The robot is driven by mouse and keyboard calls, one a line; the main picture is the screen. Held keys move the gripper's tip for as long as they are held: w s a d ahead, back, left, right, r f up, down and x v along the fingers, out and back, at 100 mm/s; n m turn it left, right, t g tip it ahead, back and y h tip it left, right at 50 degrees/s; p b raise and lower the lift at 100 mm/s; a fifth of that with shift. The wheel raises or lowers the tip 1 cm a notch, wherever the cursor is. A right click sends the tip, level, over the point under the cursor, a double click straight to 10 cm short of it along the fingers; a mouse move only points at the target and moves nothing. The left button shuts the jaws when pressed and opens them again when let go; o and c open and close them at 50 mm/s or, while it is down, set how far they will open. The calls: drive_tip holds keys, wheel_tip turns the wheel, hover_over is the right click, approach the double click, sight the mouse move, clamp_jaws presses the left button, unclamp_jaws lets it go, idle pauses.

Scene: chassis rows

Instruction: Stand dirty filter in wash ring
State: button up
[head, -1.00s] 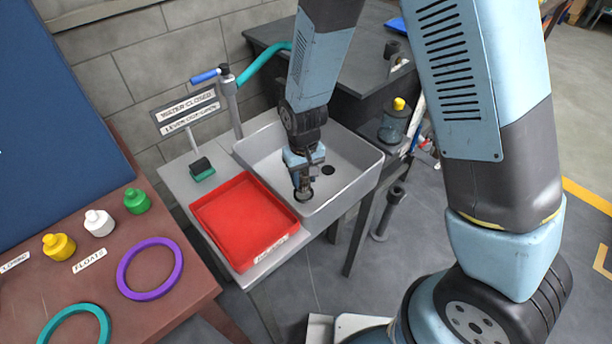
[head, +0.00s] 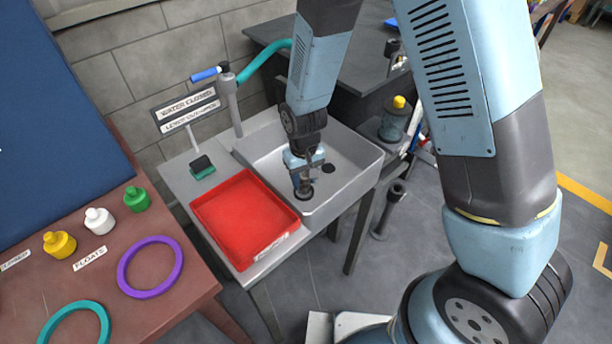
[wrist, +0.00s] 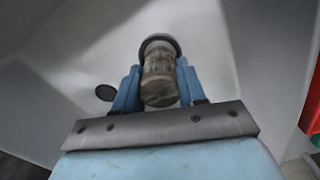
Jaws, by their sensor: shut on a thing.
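My gripper (wrist: 158,88) is shut on the dirty filter (wrist: 158,78), a brown, stained cylinder, between its two blue fingers. In the head view my gripper (head: 303,182) is low inside the grey sink (head: 350,172), near its front left corner. The wash ring (wrist: 172,42) is a dark ring on the sink floor; part of it shows past the filter's far end. The filter's lower end overlaps the ring, but I cannot tell if it rests on the bottom. The ring also shows below my gripper in the head view (head: 308,194).
A red tray (head: 245,218) sits left of the sink, with a green-based brush (head: 202,172) behind it. A dark drain hole (wrist: 105,92) is beside the filter. The tap (head: 230,95) stands behind, by a sign reading water closed. Sink walls surround my gripper.

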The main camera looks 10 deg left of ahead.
drive_tip(key=shift+f, duration=0.7)
drive_tip(key=o, duration=1.1)
drive_tip(key=shift+o, duration=0.2)
wheel_tip(320, 180, up, 14)
drive_tip(key=shift+f, duration=0.2)
